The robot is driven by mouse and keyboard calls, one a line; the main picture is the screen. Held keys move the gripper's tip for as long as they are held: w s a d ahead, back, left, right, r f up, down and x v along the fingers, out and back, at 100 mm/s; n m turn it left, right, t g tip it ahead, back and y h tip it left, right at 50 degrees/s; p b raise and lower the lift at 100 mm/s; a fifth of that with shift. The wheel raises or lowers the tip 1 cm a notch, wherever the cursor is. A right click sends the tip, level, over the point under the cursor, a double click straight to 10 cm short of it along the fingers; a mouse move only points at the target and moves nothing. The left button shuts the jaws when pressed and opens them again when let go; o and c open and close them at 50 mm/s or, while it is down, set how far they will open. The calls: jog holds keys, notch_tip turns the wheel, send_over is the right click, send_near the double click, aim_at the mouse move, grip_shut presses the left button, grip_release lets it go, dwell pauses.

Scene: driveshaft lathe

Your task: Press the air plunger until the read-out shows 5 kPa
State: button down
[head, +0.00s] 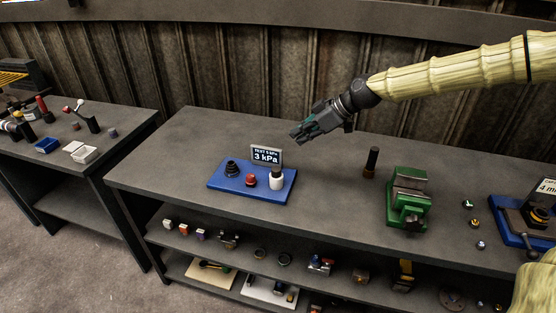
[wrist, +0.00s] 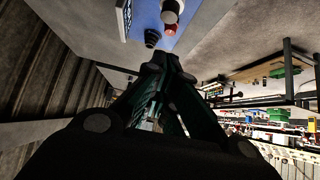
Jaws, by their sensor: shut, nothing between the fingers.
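A blue board (head: 240,192) lies on the grey workbench. It carries a black stepped piece (head: 232,169) at left, a red button (head: 251,181) in the middle and a white cylinder (head: 276,182) with a dark top at right. I cannot tell for sure which one is the air plunger. The read-out (head: 266,155) behind them shows 3 kPa in large figures, under a smaller line that seems to say 5 kPa. My gripper (head: 298,138) is shut and empty, above and behind the board, touching nothing. The wrist view shows the black piece (wrist: 152,38) and red button (wrist: 170,29) beyond the fingers.
A dark upright post (head: 371,162) and a green vise (head: 408,200) stand right of the board. Another blue fixture (head: 515,236) is at the far right. Shelves with small parts lie below. A second bench (head: 110,145) stands at left. Bench around the board is clear.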

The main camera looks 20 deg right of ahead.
jog(key=p, duration=0.3)
send_over(278, 169)
jog(key=shift+d+f, duration=0.1)
jog(key=shift+f, duration=3.35)
jog(key=shift+f+p, duration=0.8)
jog(key=shift+f, duration=1.2)
jog(key=shift+f, duration=0.15)
jog(key=f+b, duration=0.1)
jog(key=b, duration=0.1)
jog(key=shift+f+b, duration=0.3)
jog(key=shift+f, duration=0.05)
notch_tip(278, 169, up, 4)
jog(key=shift+w+p, duration=0.1)
jog(key=shift+p, duration=0.7)
jog(key=b+v, duration=0.3)
jog(key=v, duration=0.7)
jog(key=shift+r, duration=0.2)
